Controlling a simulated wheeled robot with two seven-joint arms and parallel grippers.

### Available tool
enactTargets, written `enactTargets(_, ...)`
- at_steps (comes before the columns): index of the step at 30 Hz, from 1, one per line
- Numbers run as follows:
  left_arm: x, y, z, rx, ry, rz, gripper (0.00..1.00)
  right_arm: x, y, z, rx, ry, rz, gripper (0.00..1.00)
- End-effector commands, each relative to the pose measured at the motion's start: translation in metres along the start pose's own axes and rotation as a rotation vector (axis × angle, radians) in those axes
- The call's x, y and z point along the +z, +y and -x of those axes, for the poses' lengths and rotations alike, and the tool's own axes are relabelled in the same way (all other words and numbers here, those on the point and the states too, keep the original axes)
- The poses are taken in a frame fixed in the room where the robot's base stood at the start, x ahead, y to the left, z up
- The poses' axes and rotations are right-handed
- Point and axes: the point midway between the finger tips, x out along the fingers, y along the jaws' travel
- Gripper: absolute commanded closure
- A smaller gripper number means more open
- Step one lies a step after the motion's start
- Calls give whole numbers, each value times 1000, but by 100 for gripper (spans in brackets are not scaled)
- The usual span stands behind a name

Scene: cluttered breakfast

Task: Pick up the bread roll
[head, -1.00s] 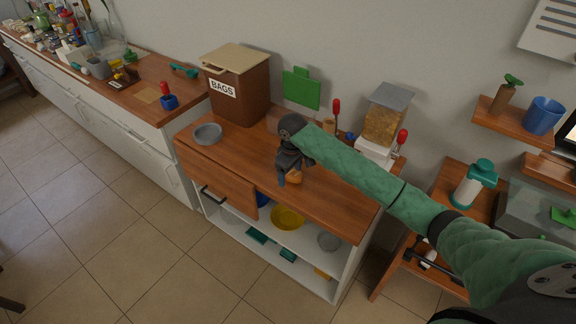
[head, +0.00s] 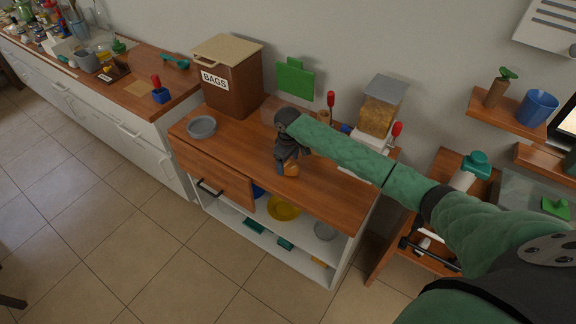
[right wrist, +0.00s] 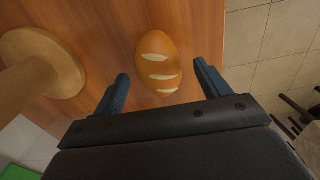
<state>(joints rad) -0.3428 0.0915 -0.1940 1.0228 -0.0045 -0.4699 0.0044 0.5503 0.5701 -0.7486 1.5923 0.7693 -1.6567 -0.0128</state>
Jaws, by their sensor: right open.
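The bread roll (head: 291,170) is a small orange-brown oval near the front edge of the wooden cabinet top. In the right wrist view the roll (right wrist: 158,62) shows pale slashes and lies on the wood, just beyond the fingertips. My right gripper (right wrist: 161,72) is open, its two dark blue fingers apart on either side of the roll's near end. No grip on the roll shows. In the head view my right gripper (head: 285,165) is over the cabinet top and partly covers the roll. My left gripper is not in view.
A tan round wooden object (right wrist: 40,62) stands left of the roll in the right wrist view. A cereal dispenser (head: 381,110) stands at the back right.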

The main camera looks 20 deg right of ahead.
Motion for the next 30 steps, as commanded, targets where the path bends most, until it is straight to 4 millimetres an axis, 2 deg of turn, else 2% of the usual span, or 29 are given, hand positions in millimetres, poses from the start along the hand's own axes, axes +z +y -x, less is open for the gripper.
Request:
enactTargets(6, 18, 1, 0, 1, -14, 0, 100, 0, 0, -18, 1, 0, -1, 25)
enactTargets(14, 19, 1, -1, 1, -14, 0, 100, 0, 0, -20, 1, 0, 0, 25)
enactTargets(21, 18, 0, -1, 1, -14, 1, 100, 0, 0, -20, 1, 0, 0, 71)
enactTargets(30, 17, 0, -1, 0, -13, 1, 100, 0, 0, -20, 1, 0, 0, 71)
